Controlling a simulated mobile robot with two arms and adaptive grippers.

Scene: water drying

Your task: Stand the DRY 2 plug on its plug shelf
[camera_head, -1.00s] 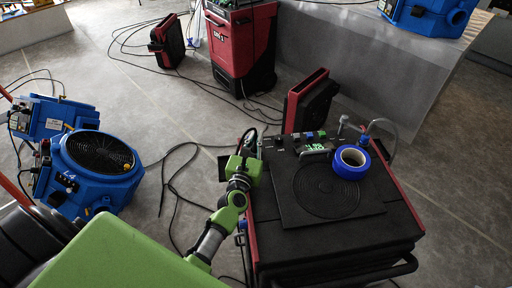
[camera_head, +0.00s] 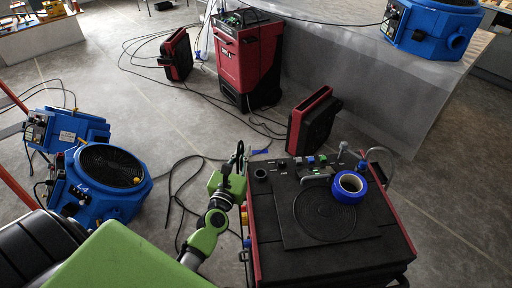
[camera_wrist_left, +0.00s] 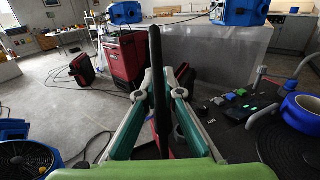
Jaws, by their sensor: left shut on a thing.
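My left gripper (camera_head: 238,160) is just beyond the left back corner of the near red and black machine. In the left wrist view its two teal and grey fingers (camera_wrist_left: 160,84) are closed on a dark slender upright thing (camera_wrist_left: 156,45). I cannot read a label on it or confirm that it is the DRY 2 plug. The near machine (camera_head: 330,262) has a black top with a row of small coloured controls (camera_head: 310,161) along its back edge. I cannot pick out a marked plug shelf. My right gripper is not in view.
A blue tape roll (camera_head: 349,186) lies on the near machine. A red and black unit (camera_head: 312,120) stands behind it; another (camera_head: 177,55) stands near the tall red machine (camera_head: 245,58). Blue fans (camera_head: 107,180) are at left. Black cables cross the grey floor.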

